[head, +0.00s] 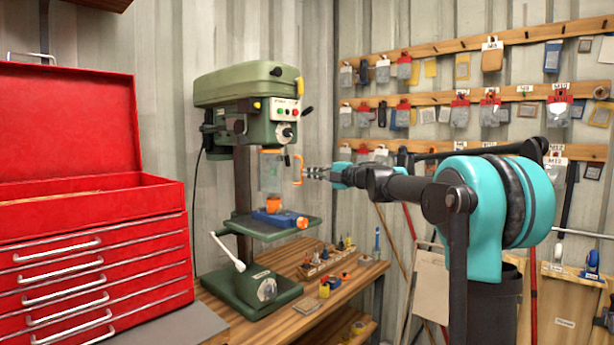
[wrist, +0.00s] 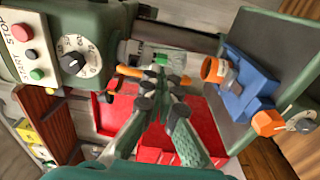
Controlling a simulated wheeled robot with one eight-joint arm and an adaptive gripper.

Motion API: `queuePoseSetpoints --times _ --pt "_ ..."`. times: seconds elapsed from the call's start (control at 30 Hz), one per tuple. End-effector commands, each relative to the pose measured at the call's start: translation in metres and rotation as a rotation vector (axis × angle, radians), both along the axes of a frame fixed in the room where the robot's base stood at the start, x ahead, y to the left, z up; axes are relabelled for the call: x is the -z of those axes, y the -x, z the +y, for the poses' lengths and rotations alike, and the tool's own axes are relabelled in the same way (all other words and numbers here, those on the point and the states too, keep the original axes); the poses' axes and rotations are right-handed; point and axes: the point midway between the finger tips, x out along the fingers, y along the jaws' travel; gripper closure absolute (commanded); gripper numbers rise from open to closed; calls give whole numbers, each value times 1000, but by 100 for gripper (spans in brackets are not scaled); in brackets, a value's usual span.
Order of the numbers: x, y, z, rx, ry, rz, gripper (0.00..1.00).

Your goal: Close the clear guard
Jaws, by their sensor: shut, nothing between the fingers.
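The clear guard (head: 270,172) hangs below the head of the green drill press (head: 240,95), above its work table. Its orange handle (head: 299,170) is on its right side. My gripper (head: 308,172) is at the handle's right, level with it, shut and empty. In the wrist view the gripper's fingertips (wrist: 157,76) are together, close to the orange handle (wrist: 130,71). I cannot tell whether they touch it. The guard (wrist: 150,52) shows only faintly there behind the fingertips, so its exact swing angle is unclear.
A blue vise (head: 272,218) with orange parts sits on the drill table (head: 245,231). A red tool chest (head: 90,250) stands at left. Small items lie on the wooden bench (head: 350,285). Boards with hanging packets (head: 460,50) line the wall.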

Motion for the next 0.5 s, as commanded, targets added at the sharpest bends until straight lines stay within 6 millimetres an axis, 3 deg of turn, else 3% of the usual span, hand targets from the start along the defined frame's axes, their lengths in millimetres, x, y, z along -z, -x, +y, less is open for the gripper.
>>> queuePoseSetpoints --times 0.2,0.5 --pt "0 -30 0 -150 0 0 100" --pt "0 -57 6 -281 0 -1 100"
